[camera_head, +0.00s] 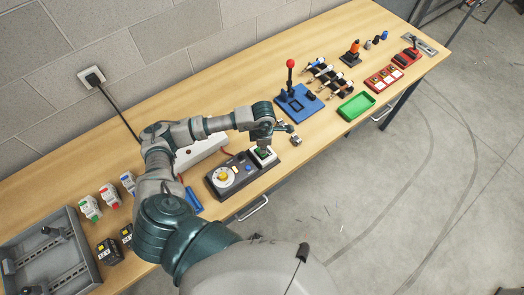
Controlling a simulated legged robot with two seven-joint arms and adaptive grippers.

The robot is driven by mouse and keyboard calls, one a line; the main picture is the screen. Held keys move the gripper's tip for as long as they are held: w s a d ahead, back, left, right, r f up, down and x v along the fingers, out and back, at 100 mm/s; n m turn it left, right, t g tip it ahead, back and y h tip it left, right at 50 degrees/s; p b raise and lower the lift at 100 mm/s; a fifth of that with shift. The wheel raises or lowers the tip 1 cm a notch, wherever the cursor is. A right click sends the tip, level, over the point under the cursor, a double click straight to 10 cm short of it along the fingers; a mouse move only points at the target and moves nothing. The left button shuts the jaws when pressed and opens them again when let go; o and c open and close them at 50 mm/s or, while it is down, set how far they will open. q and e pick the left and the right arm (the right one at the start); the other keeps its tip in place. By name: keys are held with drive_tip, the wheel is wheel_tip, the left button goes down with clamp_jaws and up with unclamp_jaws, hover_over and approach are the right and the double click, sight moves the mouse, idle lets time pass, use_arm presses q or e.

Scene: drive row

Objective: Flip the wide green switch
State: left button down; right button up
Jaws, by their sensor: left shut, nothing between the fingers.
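The wide green switch (264,154) sits in a white frame at the far right end of a dark control box on the bench. Its upper part is hidden behind my left gripper. My left gripper (264,146) points down over the switch, shut and empty, with its fingertips at or just above the green face. I cannot tell whether they touch it, nor which way the switch is tipped. The dark control box (216,190) also carries a round yellow dial (224,177) and small buttons. My right gripper is not in view.
A white power strip (200,151) lies behind the control box. A grey bin (88,262) with breakers nearby is at lower left. The bench's front edge is close to the box.

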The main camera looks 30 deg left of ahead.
use_arm(q)
drive_tip(key=shift+f+b, duration=0.6)
drive_tip(key=shift+f, duration=0.1)
drive_tip(key=shift+r, duration=0.1)
wheel_tip(320, 180, up, 2)
drive_tip(key=shift+p, duration=0.7)
drive_tip(key=shift+r+p, duration=1.3)
drive_tip(key=shift+r, duration=1.15)
